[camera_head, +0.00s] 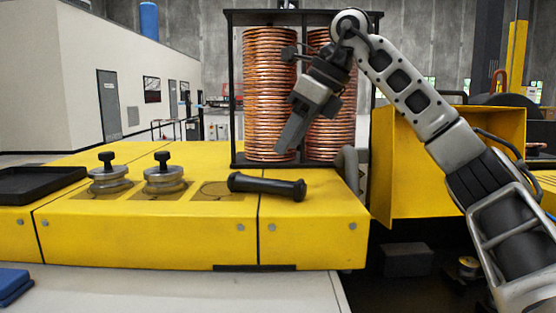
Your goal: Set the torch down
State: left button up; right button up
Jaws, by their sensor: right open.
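The torch (267,186), a black cylinder with wider ends, lies on its side on the yellow machine top (215,213), near its right end. My right gripper (287,147) is open and empty. In the picture it is above the torch and apart from it, in front of the copper tube coils (268,75). Its fingers point down and to the left. My left gripper is not in view.
Two round metal weights with black knobs (110,177) (165,174) stand left of the torch. A black tray (38,184) lies at the far left. A black rack frame (236,90) holds the coils behind. A yellow box (452,160) stands at right.

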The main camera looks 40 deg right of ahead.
jog(key=shift+v, duration=1.7)
jog(key=shift+f, duration=0.1)
